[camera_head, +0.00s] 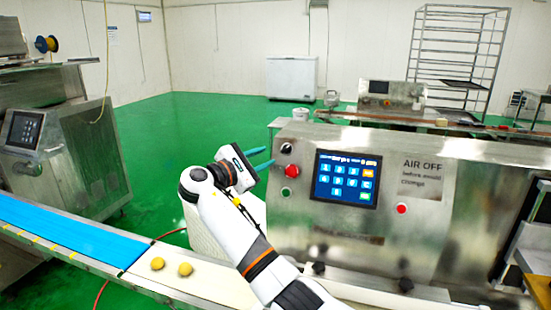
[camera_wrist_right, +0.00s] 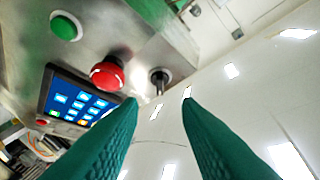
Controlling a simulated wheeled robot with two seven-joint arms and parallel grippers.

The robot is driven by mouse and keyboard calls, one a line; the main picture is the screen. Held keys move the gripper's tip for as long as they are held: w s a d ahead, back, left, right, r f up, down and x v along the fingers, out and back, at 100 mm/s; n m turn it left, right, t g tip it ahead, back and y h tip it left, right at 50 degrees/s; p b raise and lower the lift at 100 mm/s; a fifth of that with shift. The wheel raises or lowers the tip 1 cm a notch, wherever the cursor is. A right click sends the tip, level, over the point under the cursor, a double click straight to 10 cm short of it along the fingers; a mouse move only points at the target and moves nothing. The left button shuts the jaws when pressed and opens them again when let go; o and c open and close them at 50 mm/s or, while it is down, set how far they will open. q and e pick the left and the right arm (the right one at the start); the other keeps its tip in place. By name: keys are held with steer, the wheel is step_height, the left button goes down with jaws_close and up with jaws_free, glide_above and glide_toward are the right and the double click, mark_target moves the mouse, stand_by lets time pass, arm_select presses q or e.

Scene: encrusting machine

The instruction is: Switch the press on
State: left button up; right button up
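The press (camera_head: 380,240) is a steel machine with a lit blue touch screen (camera_head: 346,178). Left of the screen, from top to bottom, are a small black knob (camera_head: 286,148), a red button (camera_head: 291,171) and a green button (camera_head: 286,191). My right gripper (camera_head: 269,156) is open and empty, just left of the knob and red button. In the right wrist view, the knob (camera_wrist_right: 160,78) shows in the gap between the two green fingertips (camera_wrist_right: 160,100), seemingly beyond them. The red button (camera_wrist_right: 107,73) lies left of the fingertips. My left gripper is out of view.
A blue conveyor belt (camera_head: 70,232) runs in from the left, with two yellow dough balls (camera_head: 171,266) at its pale end. Another red button (camera_head: 402,209) sits right of the screen. A steel machine (camera_head: 65,150) stands at the left; green floor lies behind.

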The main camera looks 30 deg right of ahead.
steer(key=v, duration=0.4)
steer(key=shift+b, duration=0.3)
